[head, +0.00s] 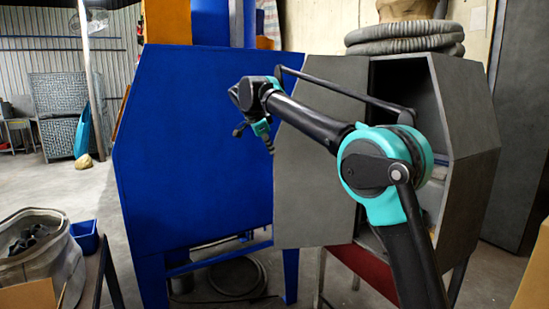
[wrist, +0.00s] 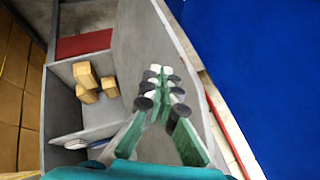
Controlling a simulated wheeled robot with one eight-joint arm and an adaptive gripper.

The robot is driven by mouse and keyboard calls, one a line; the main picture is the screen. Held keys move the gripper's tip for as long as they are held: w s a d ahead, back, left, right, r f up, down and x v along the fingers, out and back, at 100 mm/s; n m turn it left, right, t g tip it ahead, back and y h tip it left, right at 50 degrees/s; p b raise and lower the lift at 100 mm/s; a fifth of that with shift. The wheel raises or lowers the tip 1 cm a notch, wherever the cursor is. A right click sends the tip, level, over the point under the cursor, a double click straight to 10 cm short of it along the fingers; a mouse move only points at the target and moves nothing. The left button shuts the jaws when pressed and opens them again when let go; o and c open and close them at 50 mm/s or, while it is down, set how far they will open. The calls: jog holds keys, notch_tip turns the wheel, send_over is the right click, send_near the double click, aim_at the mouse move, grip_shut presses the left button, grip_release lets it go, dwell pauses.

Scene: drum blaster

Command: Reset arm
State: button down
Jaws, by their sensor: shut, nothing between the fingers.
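My arm reaches from the lower right of the head view up and left, and its wrist end hangs in front of the blue cabinet (head: 190,140), near the grey cabinet's left edge. My gripper shows small there (head: 262,138). In the wrist view my gripper (wrist: 158,78) has green fingers with black and white pads. The fingertips are together with nothing between them. They are over a grey panel (wrist: 140,40), and I cannot tell how far above it.
The grey cabinet (head: 312,175) is open, with coiled hose (head: 405,40) on top. The wrist view shows wooden blocks (wrist: 87,80) in a grey compartment and a red panel (wrist: 83,45). A barrel (head: 45,255) and a blue bin (head: 86,237) stand at lower left.

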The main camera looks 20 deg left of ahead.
jog(key=s+d+f+n+g, duration=0.1)
jog(key=s+d+f+n, duration=0.1)
jog(key=d+f, duration=0.6)
jog(key=s+d+f+n+g, duration=0.1)
jog(key=s+d+f+n, duration=0.15)
jog(key=d, duration=1.05)
jog(key=s+d+f+n, duration=0.1)
jog(key=s+d+f, duration=0.1)
jog(key=d+f, duration=0.6)
jog(key=s+d+f+n+y, duration=0.1)
jog(key=s+d+f+n, duration=0.2)
jog(key=s+d+f, duration=0.6)
jog(key=s+d+f+n+g, duration=0.1)
jog(key=s+d+f+n, duration=0.2)
jog(key=s+d+f, duration=0.7)
jog(key=s+f, duration=0.2)
jog(key=s, duration=0.5)
jog(key=shift+s+d+y, duration=0.2)
jog(key=shift+s+y, duration=0.2)
